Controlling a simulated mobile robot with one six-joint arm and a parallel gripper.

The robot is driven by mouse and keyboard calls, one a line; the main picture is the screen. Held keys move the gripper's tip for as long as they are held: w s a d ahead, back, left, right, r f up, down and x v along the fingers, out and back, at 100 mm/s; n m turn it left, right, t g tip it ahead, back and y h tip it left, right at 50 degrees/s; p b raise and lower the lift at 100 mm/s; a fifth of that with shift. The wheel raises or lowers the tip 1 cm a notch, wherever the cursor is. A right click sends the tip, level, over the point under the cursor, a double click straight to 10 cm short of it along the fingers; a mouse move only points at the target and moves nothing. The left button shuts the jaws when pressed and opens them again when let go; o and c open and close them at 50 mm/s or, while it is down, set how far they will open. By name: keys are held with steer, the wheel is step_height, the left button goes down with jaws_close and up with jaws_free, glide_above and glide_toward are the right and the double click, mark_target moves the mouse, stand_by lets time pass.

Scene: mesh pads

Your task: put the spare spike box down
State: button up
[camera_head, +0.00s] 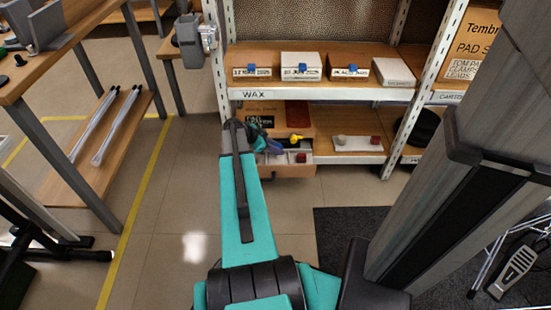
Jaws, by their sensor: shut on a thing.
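My teal arm reaches away from me to the lower shelf of the rack, and my gripper (283,144) is at its far end, small and partly hidden by the wrist. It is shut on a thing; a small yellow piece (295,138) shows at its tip. The outline of the held spare spike box is not clear. Just under and behind the gripper is an open wooden drawer or box (287,171) with pale and dark red pieces inside. It juts out past the shelf's front edge. I cannot tell whether the gripper touches it.
The upper shelf (262,84), labelled WAX, holds several small boxes. A wooden bench (70,45) stands left. A dark mat (340,240) lies on the floor.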

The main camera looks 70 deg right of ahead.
mark_target(283, 160)
steer(key=shift+f, duration=0.3)
steer(key=shift+f+b, duration=0.85)
steer(key=shift+f, duration=1.65)
steer(key=shift+f, duration=0.25)
steer(key=o, duration=1.1)
steer(key=shift+r, duration=0.1)
steer(key=shift+r, duration=0.15)
